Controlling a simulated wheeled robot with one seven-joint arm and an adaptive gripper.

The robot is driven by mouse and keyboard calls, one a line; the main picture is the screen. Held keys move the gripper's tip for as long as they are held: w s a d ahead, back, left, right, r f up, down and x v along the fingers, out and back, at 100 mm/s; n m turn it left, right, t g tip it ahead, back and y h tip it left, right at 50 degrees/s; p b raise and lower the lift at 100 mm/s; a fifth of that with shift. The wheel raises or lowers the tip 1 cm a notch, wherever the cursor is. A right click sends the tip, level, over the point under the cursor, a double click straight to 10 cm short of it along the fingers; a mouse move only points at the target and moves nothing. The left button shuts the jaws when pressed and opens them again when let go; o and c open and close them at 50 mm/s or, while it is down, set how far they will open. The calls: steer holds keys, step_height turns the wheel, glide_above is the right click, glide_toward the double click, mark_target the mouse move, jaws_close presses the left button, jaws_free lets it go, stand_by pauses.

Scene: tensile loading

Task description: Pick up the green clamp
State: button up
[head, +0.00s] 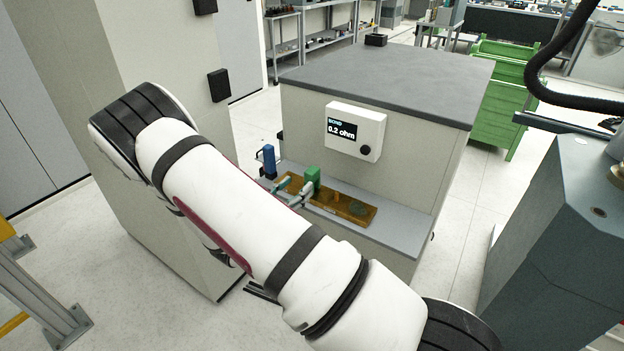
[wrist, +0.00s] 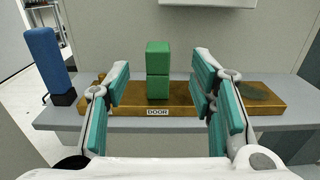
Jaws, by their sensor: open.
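The green clamp (wrist: 158,72) stands upright on a brown board marked "DOOR" (wrist: 183,112) in the wrist view. It also shows in the head view (head: 312,178), on the shelf of the grey cabinet. My gripper (wrist: 164,92) is open, with its teal-padded fingers on either side of the clamp in the picture. A gap shows between the clamp and each finger. In the head view my gripper (head: 296,188) is small and partly hidden by my arm. I cannot tell how far the fingertips are from the clamp in depth.
A blue block-like clamp (wrist: 46,62) stands on a black base at the left of the shelf (head: 408,232). A meter (head: 355,131) reading "BOND 0.2 ohm" is on the cabinet wall behind. The board's right part holds a dark round patch (wrist: 251,92).

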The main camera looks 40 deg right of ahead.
mark_target(308, 175)
steer(key=x, duration=0.9)
steer(key=shift+w, duration=0.15)
jaws_close()
